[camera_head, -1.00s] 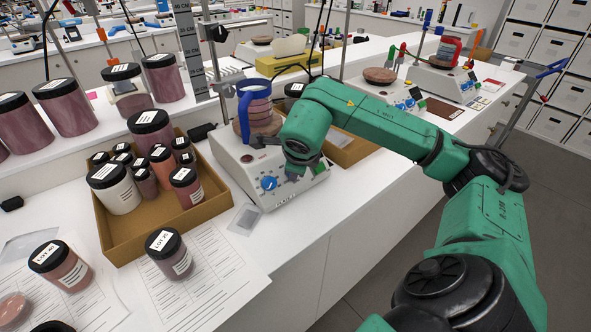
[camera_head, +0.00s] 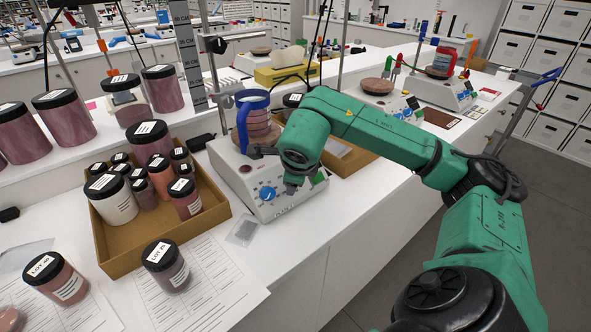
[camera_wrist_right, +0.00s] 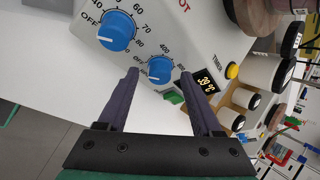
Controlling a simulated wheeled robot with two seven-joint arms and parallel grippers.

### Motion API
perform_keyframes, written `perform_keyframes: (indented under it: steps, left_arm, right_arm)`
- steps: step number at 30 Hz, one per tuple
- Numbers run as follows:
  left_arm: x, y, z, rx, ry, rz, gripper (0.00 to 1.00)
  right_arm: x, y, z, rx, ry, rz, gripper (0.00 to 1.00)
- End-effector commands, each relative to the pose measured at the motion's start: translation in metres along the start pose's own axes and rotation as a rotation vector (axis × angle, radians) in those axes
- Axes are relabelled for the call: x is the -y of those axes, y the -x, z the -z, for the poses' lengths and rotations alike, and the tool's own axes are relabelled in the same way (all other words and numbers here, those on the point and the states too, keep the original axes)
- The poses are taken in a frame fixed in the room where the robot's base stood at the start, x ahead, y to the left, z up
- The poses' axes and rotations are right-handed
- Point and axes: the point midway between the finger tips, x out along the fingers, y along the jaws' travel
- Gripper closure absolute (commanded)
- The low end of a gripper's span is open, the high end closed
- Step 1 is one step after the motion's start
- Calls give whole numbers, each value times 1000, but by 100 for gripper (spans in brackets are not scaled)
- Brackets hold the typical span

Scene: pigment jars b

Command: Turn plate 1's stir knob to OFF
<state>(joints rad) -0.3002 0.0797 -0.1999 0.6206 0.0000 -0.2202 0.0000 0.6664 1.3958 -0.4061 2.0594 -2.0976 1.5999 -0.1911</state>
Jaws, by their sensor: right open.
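The nearest hotplate (camera_head: 232,178) is a white box with blue knobs on its sloped front; its plate number is too small to read. Its larger blue knob (camera_head: 267,194) shows in the head view, and in the right wrist view (camera_wrist_right: 117,30) beside a scale of tens and OFF. The smaller blue knob (camera_wrist_right: 158,68), with OFF and 400 beside it, lies between and just beyond my right fingertips. My right gripper (camera_wrist_right: 160,76) is open, its fingers either side of this knob; contact is unclear. In the head view my right wrist hides the smaller knob. My left gripper is out of view.
A blue-handled jug (camera_head: 258,122) stands on the hotplate. A cardboard tray of jars (camera_head: 122,262) is at its left, another box (camera_head: 352,160) behind my wrist. More hotplates (camera_head: 441,88) stand farther right. A lit display (camera_wrist_right: 207,82) and green switch (camera_wrist_right: 174,98) sit by the smaller knob.

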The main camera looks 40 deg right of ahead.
Motion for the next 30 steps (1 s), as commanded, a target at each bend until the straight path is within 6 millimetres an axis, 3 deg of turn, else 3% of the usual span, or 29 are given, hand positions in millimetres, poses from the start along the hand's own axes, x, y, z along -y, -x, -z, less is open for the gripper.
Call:
perform_keyframes:
  steps: [7, 15, 19, 30]
  left_arm:
    - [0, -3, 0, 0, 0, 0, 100]
    - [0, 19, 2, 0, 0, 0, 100]
    - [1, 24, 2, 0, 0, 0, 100]
    - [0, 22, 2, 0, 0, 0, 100]
  right_arm:
    - [1, 53, -1, 7, 0, 5, 33]
    - [4, 130, -1, 2, 2, 5, 33]
    - [2, 140, 0, 1, 1, 3, 33]
    - [0, 139, 0, 0, 1, 1, 33]
